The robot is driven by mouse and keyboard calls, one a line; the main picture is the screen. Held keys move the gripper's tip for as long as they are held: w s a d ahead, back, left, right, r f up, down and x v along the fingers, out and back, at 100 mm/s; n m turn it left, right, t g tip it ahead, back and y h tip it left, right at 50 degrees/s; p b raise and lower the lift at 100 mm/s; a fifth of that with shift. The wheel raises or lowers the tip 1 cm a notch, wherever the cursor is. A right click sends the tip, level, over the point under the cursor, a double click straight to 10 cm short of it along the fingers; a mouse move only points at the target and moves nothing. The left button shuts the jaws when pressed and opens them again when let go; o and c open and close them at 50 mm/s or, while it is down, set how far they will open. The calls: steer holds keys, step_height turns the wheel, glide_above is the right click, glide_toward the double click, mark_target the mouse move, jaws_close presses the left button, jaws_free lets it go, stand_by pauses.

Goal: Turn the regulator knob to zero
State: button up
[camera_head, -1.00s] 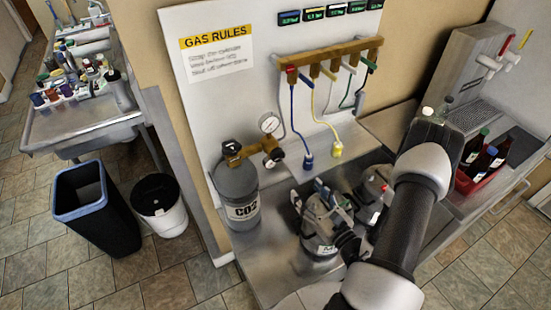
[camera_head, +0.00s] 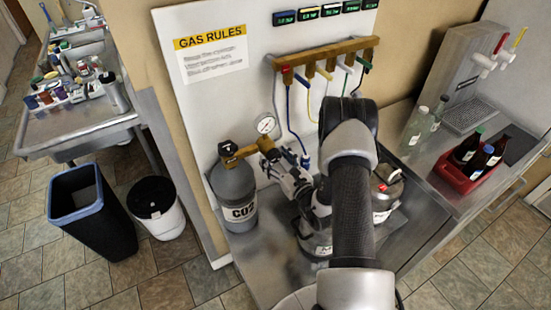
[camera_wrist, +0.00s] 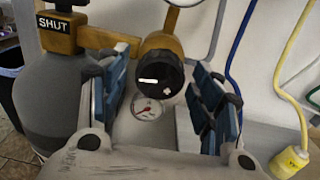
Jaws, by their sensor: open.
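The regulator's black knob (camera_wrist: 160,80) faces the wrist camera on a brass body (camera_wrist: 160,44). A white bar mark and a small plus sign show on it. A small gauge (camera_wrist: 148,108) sits just below the knob. My gripper (camera_wrist: 163,92) is open, with one blue-padded finger on each side of the knob and visible space between. Whether a pad touches the knob cannot be told. The gripper partly hides the knob there.
A round gauge (camera_head: 266,125) stands above the regulator. Blue (camera_wrist: 237,50) and yellow (camera_wrist: 290,60) hoses hang at the right. Metal kegs (camera_head: 384,190) stand below my arm.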

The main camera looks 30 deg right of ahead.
steer(key=shift+w, duration=0.2)
steer(key=c, duration=1.1)
